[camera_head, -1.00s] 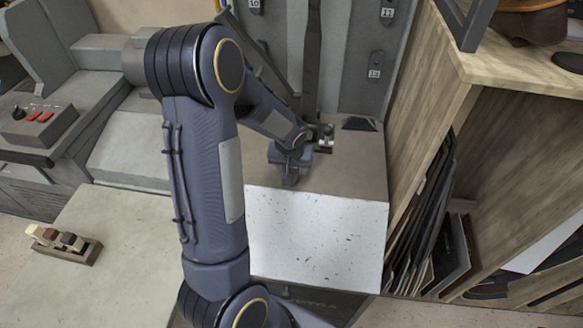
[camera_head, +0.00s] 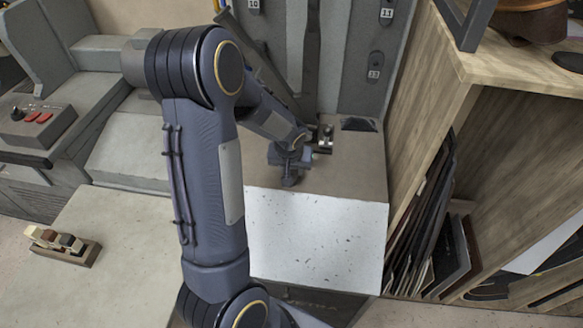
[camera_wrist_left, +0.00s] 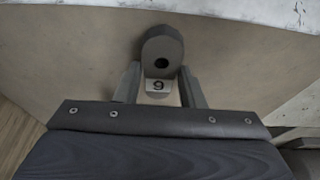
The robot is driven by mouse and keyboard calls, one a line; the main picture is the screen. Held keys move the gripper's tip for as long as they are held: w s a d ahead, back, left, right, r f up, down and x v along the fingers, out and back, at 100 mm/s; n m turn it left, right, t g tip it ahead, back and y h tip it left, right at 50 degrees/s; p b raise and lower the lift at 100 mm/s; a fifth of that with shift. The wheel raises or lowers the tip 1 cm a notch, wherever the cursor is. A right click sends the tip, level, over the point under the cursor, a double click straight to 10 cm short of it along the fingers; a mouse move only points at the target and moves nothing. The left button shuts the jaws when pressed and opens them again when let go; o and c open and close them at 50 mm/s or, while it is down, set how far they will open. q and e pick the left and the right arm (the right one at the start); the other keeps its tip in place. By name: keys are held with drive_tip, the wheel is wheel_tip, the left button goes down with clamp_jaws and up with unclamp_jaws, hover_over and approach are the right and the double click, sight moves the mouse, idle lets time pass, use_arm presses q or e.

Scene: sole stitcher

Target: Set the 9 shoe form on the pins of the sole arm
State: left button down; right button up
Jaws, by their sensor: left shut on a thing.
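No pins show clearly. My right gripper is out of view.
The beige-topped block has a white speckled front (camera_head: 315,235). A dark wedge-like thing (camera_head: 359,124) lies at its back right. A grey board behind carries dark forms (camera_head: 376,64) with number labels. A wooden shelf (camera_head: 500,150) stands at the right.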

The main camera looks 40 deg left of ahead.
use_arm(q)
drive_tip(key=shift+r, duration=0.1)
idle(0.3)
drive_tip(key=shift+r+p, duration=1.35)
drive_tip(key=shift+r, duration=0.65)
drive_tip(key=s+d+r+p, duration=0.2)
drive_tip(key=s+r, duration=0.2)
drive_tip(key=r, duration=0.2)
drive_tip(key=shift+s+d+p, duration=0.2)
drive_tip(key=shift+p, duration=0.15)
